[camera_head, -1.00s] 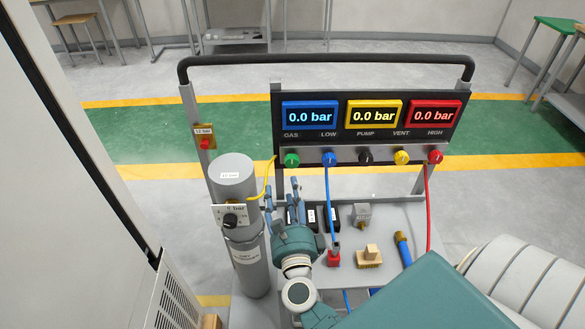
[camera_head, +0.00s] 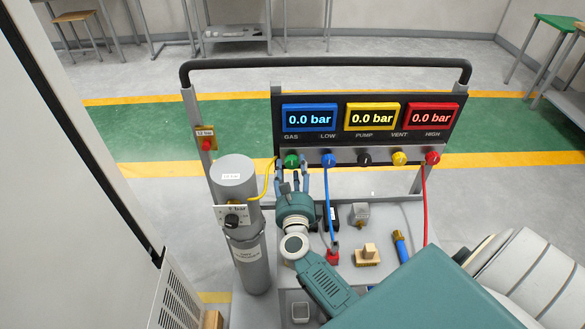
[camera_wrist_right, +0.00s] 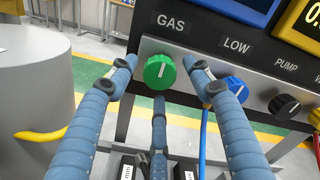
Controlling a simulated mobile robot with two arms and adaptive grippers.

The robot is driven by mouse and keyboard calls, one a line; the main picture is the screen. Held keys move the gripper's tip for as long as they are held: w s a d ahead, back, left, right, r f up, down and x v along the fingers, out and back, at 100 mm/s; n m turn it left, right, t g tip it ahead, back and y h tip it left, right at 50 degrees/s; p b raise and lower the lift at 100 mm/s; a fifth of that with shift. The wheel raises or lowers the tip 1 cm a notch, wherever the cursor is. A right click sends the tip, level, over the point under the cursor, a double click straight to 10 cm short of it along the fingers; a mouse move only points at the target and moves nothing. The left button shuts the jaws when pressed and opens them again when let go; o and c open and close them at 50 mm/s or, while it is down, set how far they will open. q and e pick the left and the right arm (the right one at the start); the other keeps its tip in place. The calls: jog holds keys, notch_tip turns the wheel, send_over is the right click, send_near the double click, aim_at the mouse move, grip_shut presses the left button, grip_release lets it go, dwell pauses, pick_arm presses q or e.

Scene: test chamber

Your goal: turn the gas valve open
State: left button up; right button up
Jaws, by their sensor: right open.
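The gas valve is a green round knob (camera_head: 291,160) under the GAS label at the left end of the panel's knob row. In the right wrist view the green knob (camera_wrist_right: 160,72) shows a white pointer line standing about upright. My right gripper (camera_head: 292,172) is open just in front of and below the knob. In the right wrist view its blue fingers (camera_wrist_right: 160,80) stand left, right and below the knob, with gaps visible at the sides; contact cannot be told. My left gripper is not in view.
The blue LOW knob (camera_head: 328,160) sits close on the right, with a blue hose (camera_head: 328,205) below it. The grey gas cylinder (camera_head: 246,255) with a yellow hose (camera_head: 268,180) stands left. The displays read 0.0 bar. Small parts lie on the trolley top (camera_head: 385,215).

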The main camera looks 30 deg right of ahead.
jog(key=c, duration=1.2)
jog(key=shift+o, duration=0.2)
jog(key=shift+n, duration=0.4)
jog(key=n+p, duration=0.2)
jog(key=n, duration=0.1)
jog(key=shift+r+n, duration=0.1)
jog(key=shift+n, duration=0.2)
jog(key=n+p, duration=0.2)
jog(key=n, duration=0.2)
jog(key=n+p, duration=0.2)
jog(key=n, duration=0.3)
jog(key=shift+n+p, duration=0.6)
jog(key=shift+n, duration=1.7)
jog(key=o, duration=1.2)
jog(key=shift+c, duration=0.2)
